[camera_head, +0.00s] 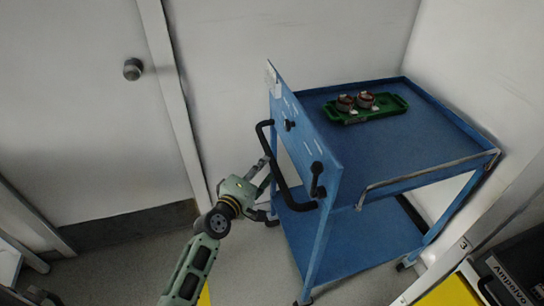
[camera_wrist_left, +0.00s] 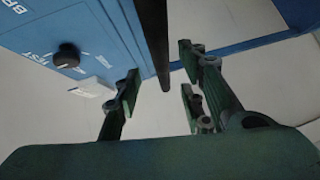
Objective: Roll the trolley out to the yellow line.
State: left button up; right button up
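The blue trolley (camera_head: 340,258) stands in a corner by the back wall, with an upper tray, a lower shelf and castors. A black handle (camera_head: 280,178) is on its left end panel and shows as a dark bar in the left wrist view (camera_wrist_left: 154,40). My left gripper (camera_head: 268,187) is open at the handle. In the left wrist view its fingers (camera_wrist_left: 160,90) are spread, with the bar between or just beyond the tips; contact is not visible. A piece of yellow line (camera_head: 204,297) shows on the floor, partly hidden by my left arm. My right gripper is not in view.
A green tray (camera_head: 367,109) with two round copper-coloured parts lies on the trolley top. A wall stands close behind and right of the trolley. A door (camera_head: 80,100) is at left. A yellow surface (camera_head: 450,292) and a black case (camera_head: 520,270) are at bottom right.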

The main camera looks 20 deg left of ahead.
pick_arm(q)
jog(key=x, duration=0.6)
jog(key=shift+w+d+f+b, duration=0.1)
jog(key=shift+w+f+b, duration=0.1)
jog(key=shift+b, duration=0.15)
jog(key=shift+c, duration=0.5)
grip_shut()
